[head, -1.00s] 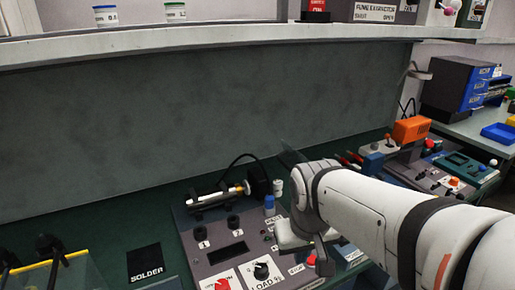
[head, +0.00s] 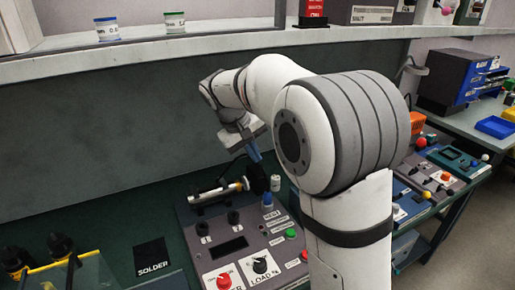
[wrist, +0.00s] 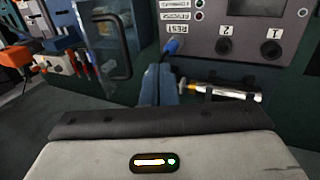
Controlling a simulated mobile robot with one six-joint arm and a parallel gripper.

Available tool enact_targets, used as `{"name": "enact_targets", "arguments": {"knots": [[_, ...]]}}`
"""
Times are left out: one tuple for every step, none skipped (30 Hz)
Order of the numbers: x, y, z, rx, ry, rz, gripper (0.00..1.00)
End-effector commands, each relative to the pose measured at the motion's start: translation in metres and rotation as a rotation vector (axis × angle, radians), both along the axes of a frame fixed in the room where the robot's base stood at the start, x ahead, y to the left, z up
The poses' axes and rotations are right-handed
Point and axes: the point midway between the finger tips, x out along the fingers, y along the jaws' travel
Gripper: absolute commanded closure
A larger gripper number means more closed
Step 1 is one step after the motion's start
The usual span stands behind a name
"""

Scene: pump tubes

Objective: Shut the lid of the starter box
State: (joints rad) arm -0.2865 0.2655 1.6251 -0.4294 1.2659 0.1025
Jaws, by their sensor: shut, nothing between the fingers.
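My gripper (head: 254,152) is shut and empty, pointing down above the back of the grey control panel (head: 207,267). In the wrist view its blue-grey fingers (wrist: 160,84) are together, close to the blue knob of the panel. A dark, glassy panel with a black bar handle (wrist: 122,48) stands to the left of my fingers in the wrist view, apart from them. It looks like the raised lid of the starter box, but I cannot be sure. In the head view my arm hides that area, so the starter box does not show clearly there.
A soldering-iron-like tool (head: 218,192) lies in a holder behind the panel, just under my gripper. Knobs and a blue cap (head: 267,198) stick up from the panel. Other coloured devices (head: 445,165) fill the bench on the right. A shelf (head: 200,42) runs above.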

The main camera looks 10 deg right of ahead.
Motion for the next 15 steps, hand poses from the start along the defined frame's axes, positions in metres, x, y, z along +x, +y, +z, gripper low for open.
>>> {"name": "enact_targets", "arguments": {"knots": [[0.001,-0.006,-0.010,-0.001,0.004,-0.002,1.00],[0.001,-0.008,-0.017,-0.002,0.006,-0.003,1.00],[0.003,-0.012,-0.025,-0.002,0.006,-0.001,1.00],[0.003,-0.014,-0.031,-0.002,0.006,-0.001,1.00],[0.004,-0.017,-0.037,-0.002,0.006,-0.002,1.00],[0.005,-0.020,-0.044,-0.001,0.006,-0.002,1.00],[0.006,-0.022,-0.050,-0.001,0.005,-0.003,1.00],[0.007,-0.024,-0.056,-0.001,0.005,-0.003,1.00],[0.007,-0.027,-0.063,0.001,0.005,-0.003,1.00],[0.010,-0.034,-0.058,0.001,0.001,-0.005,1.00],[0.012,-0.039,-0.056,0.001,0.001,-0.006,1.00],[0.013,-0.044,-0.056,0.001,0.001,-0.004,1.00],[0.015,-0.048,-0.056,0.001,0.000,-0.004,1.00],[0.016,-0.052,-0.056,0.001,0.000,-0.004,1.00],[0.017,-0.055,-0.056,0.001,0.000,-0.003,1.00]]}}
